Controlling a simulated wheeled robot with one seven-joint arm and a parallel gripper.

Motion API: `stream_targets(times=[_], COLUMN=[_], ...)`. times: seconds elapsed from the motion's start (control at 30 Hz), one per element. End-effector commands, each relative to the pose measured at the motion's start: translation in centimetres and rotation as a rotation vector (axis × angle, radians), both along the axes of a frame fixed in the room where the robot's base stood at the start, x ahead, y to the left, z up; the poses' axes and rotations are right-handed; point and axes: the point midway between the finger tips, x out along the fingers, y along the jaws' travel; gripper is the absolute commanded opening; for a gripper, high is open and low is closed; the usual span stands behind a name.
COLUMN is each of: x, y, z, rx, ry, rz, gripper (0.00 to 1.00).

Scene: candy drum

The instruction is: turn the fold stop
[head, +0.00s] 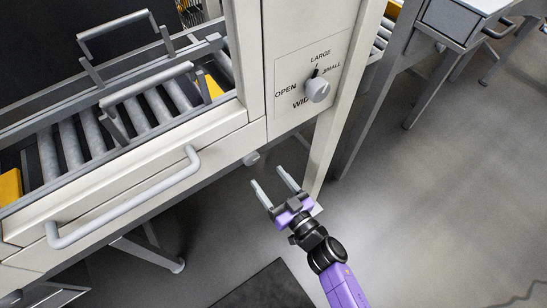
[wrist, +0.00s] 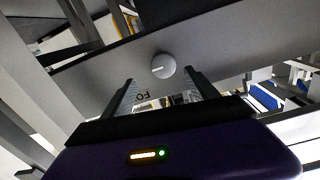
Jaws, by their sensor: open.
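The fold stop is a small round grey knob (head: 251,159) low on the machine's front edge. In the wrist view the knob (wrist: 162,66) faces me on a grey panel, with a white line on its face pointing left. Part of a label, "FO", shows below it; the rest is hidden by my gripper. My gripper (head: 268,177) is open and empty, just below and to the right of the knob in the head view. In the wrist view its fingertips (wrist: 161,82) stand apart, one on each side below the knob, not visibly touching it.
A larger grey dial (head: 317,90) marked OPEN, LARGE and SMALL is on the panel above. A long bar handle (head: 125,205) runs along the machine front at left. A machine leg (head: 335,110) stands just right of my gripper. Open floor (head: 440,200) lies to the right.

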Motion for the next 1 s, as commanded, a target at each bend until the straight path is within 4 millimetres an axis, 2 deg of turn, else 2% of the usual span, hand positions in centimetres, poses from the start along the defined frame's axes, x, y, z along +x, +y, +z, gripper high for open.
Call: stream_targets(times=[0.03, 0.23, 0.7, 1.0], x=[-0.4, 0.0, 5.2, 6.0], y=[0.2, 0.7, 4.2, 4.7], z=[-0.5, -0.2, -0.3, -0.2], rx=[0.015, 0.073, 0.072, 0.07], ry=[0.02, 0.045, 0.045, 0.046], rz=[0.013, 0.022, 0.021, 0.019], gripper=[0.68, 0.68, 0.68, 0.68])
